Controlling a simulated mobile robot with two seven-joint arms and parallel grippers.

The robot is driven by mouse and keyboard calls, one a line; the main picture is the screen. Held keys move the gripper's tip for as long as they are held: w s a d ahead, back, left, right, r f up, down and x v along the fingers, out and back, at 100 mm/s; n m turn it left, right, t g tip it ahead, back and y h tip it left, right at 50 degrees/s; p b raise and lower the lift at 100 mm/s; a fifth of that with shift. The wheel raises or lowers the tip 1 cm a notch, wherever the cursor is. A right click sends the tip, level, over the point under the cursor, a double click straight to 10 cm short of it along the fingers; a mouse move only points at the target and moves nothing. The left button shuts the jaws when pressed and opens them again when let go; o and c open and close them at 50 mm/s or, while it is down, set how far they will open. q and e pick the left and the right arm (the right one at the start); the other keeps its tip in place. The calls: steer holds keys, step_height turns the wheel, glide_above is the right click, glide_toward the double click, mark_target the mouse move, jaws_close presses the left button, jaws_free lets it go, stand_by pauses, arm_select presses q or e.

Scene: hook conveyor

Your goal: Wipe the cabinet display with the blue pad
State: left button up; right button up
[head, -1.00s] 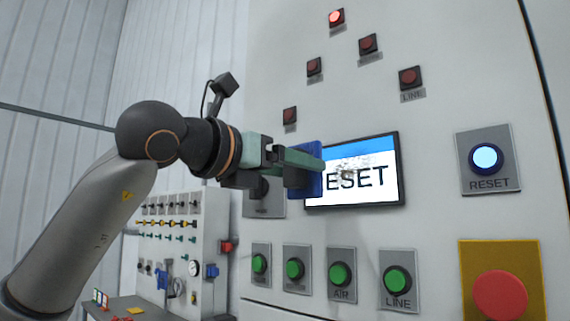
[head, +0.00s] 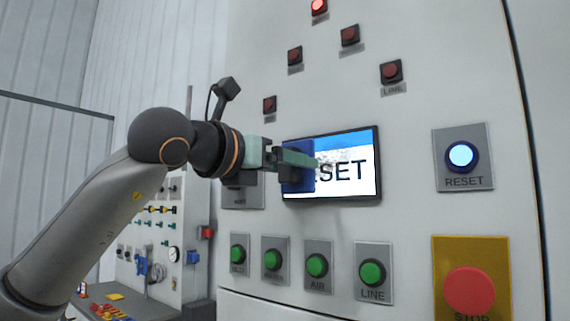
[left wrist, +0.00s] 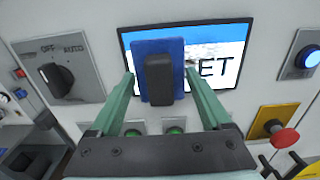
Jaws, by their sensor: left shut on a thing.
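The cabinet display (head: 360,176) is a black-framed screen with a blue band on top and large dark letters, of which "SET" shows in the head view. A grey speckled smudge lies on its upper middle. It also shows in the left wrist view (left wrist: 232,85). My left gripper (head: 290,160) is shut on the black handle (left wrist: 159,80) of the blue pad (head: 303,180). The pad is upright in front of the display's left part and hides some letters; it also shows in the left wrist view (left wrist: 147,48). I cannot tell whether it touches the screen. My right gripper is not in view.
A blue-lit RESET button (head: 461,156) and a red stop button (head: 470,290) on a yellow plate are right of the display. Several green buttons (head: 317,265) run below it, and red lamps (head: 350,35) sit above. A rotary switch (left wrist: 55,80) is at left.

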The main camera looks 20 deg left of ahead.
arm_select(q)
steer(key=shift+w+d, duration=0.2)
steer(key=shift+w, duration=0.2)
steer(key=shift+w+d+p, duration=0.15)
steer(key=shift+w+p, duration=0.25)
steer(key=shift+w, duration=0.1)
stand_by(0.3)
